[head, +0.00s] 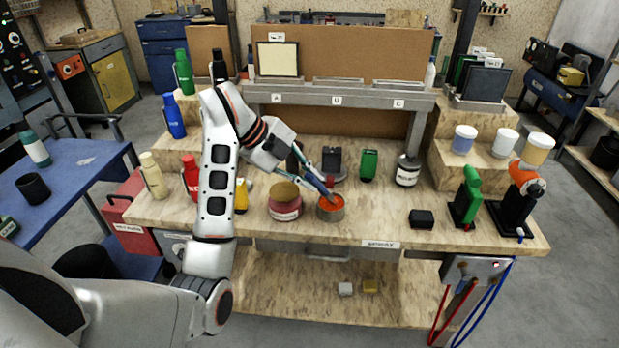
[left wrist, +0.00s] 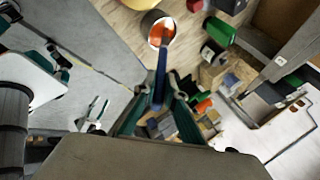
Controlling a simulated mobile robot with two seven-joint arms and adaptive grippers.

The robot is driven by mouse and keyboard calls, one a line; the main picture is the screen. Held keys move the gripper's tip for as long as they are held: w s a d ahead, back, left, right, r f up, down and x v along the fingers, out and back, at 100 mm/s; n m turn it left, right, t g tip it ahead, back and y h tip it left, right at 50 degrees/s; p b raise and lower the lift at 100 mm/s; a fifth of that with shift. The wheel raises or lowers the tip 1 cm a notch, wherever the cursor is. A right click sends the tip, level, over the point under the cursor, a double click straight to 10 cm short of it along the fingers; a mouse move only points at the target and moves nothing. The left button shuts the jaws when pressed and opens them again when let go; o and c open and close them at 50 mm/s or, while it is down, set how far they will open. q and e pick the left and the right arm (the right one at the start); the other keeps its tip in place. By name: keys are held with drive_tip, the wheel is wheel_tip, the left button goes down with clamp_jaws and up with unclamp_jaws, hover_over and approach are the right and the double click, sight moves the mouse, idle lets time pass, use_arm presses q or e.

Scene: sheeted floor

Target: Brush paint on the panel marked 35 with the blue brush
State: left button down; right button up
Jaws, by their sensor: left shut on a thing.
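My left gripper (head: 312,177) is shut on the blue brush (head: 319,186), above the front middle of the workbench. The brush also shows in the left wrist view (left wrist: 160,75), its blue handle between the gripper's fingers. It points down into an open can (head: 331,213) of orange-red paint; whether the bristles touch the paint I cannot tell. The can also shows in the left wrist view (left wrist: 147,27). A pale, dark-framed panel (head: 277,60) stands on the raised shelf at the back left, under a small label too small to read. My right gripper is not in view.
Several bottles stand on the left side. Dark panels (head: 483,84) stand at the back right. The bench's front right-middle is mostly clear.

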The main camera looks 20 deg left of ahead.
use_arm(q)
drive_tip(key=shift+w+r+p, duration=0.1)
drive_tip(key=shift+r+p, duration=0.35)
drive_tip(key=shift+p, duration=0.15)
drive_tip(key=shift+r+p, duration=0.9)
drive_tip(key=shift+p, duration=0.1)
drive_tip(key=shift+r, duration=2.15)
drive_tip(key=shift+f, duration=0.1)
